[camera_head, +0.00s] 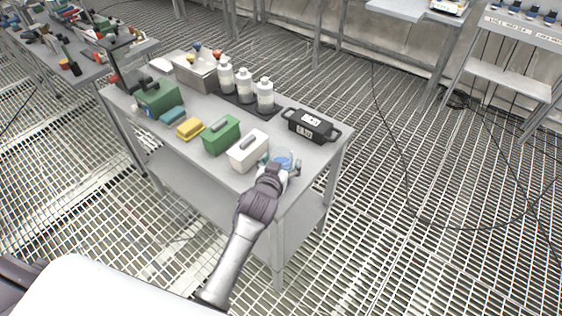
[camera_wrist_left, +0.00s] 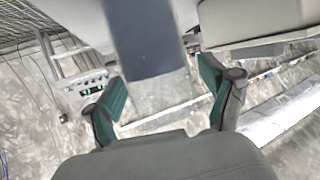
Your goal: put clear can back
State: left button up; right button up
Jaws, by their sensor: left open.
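The clear can (camera_head: 283,158), see-through with a blue part, stands at the near right corner of the grey table (camera_head: 318,160). My left gripper (camera_head: 281,166) reaches over the table's near edge, with its fingers on either side of the can. In the left wrist view, the open fingers (camera_wrist_left: 163,90) with green pads are spread. A see-through shape with a blue-grey band, which looks like the can (camera_wrist_left: 148,40), lies between and beyond them. I cannot tell whether the fingers touch it. My right gripper is not in view.
A white box (camera_head: 247,152) and a green box (camera_head: 221,136) stand left of the can. A black case (camera_head: 311,126) is behind it. White bottles (camera_head: 265,96) stand on a dark mat further back. The table's right corner beside the can is bare.

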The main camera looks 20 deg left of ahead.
pick_arm(q)
jog(key=shift+r, duration=0.2)
jog(key=v, duration=1.2)
jog(key=shift+b, duration=0.3)
